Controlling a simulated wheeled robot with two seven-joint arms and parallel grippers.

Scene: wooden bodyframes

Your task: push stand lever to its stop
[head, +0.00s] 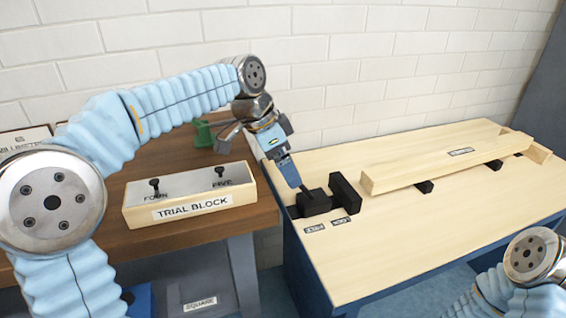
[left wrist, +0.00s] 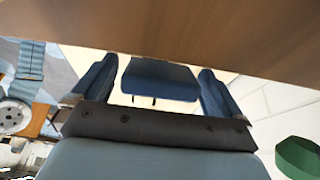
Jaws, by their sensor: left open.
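Two black blocks stand at the near left end of the pale bench top: a lower one (head: 314,204) and a taller upright one (head: 345,193). No part is clearly marked as the stand lever. My left gripper (head: 300,188) points down at the lower block's left rear edge; contact cannot be told. In the left wrist view its two fingers (left wrist: 158,68) stand apart, with a dark blue piece showing between them. My right arm shows at the lower right, its gripper out of frame.
A long pale beam (head: 450,160) lies on black supports across the bench. To the left, a trial block (head: 190,204) with two black pegs sits on a brown table (head: 190,238). A green object (head: 205,136) stands behind it. A white brick wall closes the back.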

